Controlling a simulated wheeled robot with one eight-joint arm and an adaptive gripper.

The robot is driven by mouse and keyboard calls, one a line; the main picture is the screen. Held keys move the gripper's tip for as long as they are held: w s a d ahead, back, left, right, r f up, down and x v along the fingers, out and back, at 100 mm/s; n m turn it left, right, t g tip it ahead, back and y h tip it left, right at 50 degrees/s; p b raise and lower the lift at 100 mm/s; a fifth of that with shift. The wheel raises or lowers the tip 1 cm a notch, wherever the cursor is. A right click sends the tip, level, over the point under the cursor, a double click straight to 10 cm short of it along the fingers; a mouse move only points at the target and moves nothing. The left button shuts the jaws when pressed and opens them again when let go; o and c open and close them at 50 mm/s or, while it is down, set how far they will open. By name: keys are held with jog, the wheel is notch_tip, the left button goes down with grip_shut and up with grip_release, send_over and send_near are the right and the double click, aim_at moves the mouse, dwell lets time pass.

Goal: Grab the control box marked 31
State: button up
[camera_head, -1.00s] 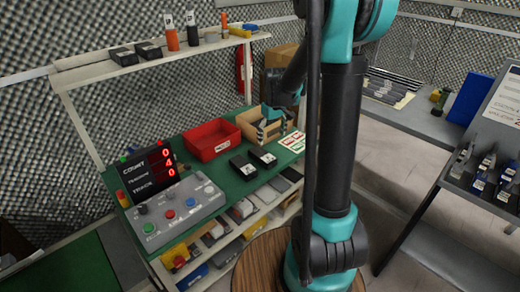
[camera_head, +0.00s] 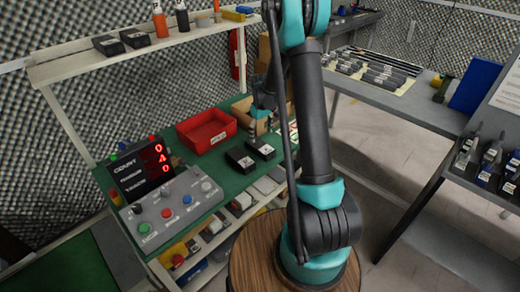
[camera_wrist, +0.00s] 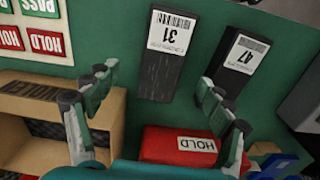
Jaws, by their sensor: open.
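The control box marked 31 (camera_wrist: 166,55) is a dark block with a white label, lying on the green bench top in the wrist view. In the head view it appears to be the right one of two black boxes (camera_head: 260,148). A similar box marked 47 (camera_wrist: 239,62) lies beside it, to its right in the wrist view. My gripper (camera_wrist: 156,100) is open and empty. Its fingers spread to either side below box 31 in the wrist view, the right ones near box 47. In the head view my gripper (camera_head: 262,106) is small and partly hidden by my arm.
A red HOLD bin (camera_head: 207,131) and an open cardboard box (camera_wrist: 35,105) stand beside the control boxes. PASS and HOLD cards (camera_wrist: 25,38) lie on the bench. A count display (camera_head: 142,171) and button panel (camera_head: 173,212) stand at the left. A shelf (camera_head: 140,50) runs above.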

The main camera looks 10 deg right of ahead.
aim_at(260, 145)
jog(key=shift+s+a+f, duration=0.1)
jog(key=shift+a+f, duration=0.05)
jog(key=shift+f, duration=1.7)
jog(key=shift+a+f, duration=0.1)
jog(key=shift+f, duration=1.7)
jog(key=shift+c, duration=0.5)
jog(key=c, duration=1.4)
